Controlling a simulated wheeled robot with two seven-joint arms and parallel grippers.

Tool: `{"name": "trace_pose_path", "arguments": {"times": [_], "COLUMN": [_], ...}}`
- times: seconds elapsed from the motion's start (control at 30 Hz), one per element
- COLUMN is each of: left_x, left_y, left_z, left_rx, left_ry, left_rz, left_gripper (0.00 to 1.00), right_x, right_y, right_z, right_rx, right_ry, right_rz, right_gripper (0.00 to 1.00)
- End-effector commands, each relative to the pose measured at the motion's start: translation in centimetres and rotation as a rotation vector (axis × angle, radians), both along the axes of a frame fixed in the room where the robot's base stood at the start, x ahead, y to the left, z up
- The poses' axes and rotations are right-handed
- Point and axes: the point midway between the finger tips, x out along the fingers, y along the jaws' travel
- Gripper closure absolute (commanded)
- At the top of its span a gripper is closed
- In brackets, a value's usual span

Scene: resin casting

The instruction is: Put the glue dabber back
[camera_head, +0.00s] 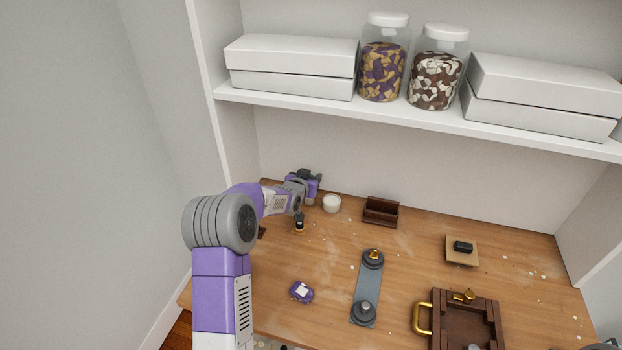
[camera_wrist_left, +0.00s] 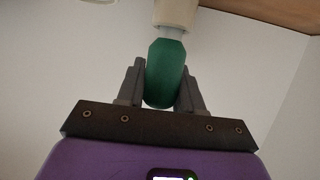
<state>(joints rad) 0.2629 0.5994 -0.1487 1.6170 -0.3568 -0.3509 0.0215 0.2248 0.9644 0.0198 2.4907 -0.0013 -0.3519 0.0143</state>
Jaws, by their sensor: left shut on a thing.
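The glue dabber, as far as I can tell, is the green handle (camera_wrist_left: 166,73) in the left wrist view, with a short pale collar at its far end. My left gripper (camera_wrist_left: 163,88) is shut on this handle, one dark finger on each side. A cream cylinder (camera_wrist_left: 175,14) lies directly beyond the collar; I cannot tell whether they are joined or merely in line. In the head view my left gripper (camera_head: 312,182) is at the back left of the bench, close to a small white pot (camera_head: 331,203). The green handle is hidden there. My right gripper is not in view.
A small dark-topped bottle (camera_head: 299,223) stands just below the left wrist. A dark wooden box (camera_head: 381,211) stands right of the white pot. A grey plate (camera_head: 367,285), purple item (camera_head: 301,291) and brown tray (camera_head: 437,339) are nearer. A shelf (camera_head: 420,123) overhangs the back.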

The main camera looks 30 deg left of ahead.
Motion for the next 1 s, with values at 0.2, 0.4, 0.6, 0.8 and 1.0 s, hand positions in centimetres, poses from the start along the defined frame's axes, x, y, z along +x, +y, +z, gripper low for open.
{"name": "trace_pose_path", "arguments": {"times": [0.2, 0.4, 0.6, 0.8, 1.0], "left_x": [0.0, 0.0, 0.0, -2.0, -5.6], "left_y": [0.0, 0.0, 0.0, -0.3, -0.9], "left_z": [-0.2, -0.2, 0.1, 1.1, 2.6], "left_rx": [0.000, 0.000, 0.000, -0.001, -0.001], "left_ry": [0.000, 0.000, 0.000, 0.000, 0.001], "left_rz": [0.000, 0.000, 0.000, -0.001, 0.000], "left_gripper": [0.46, 0.39, 0.39, 0.39, 0.39], "right_x": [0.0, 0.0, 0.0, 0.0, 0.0], "right_y": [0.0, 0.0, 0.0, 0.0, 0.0], "right_z": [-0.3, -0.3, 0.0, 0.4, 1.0], "right_rx": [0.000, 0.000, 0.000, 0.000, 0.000], "right_ry": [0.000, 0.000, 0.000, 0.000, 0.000], "right_rz": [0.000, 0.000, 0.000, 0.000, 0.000], "right_gripper": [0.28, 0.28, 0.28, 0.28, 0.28]}}
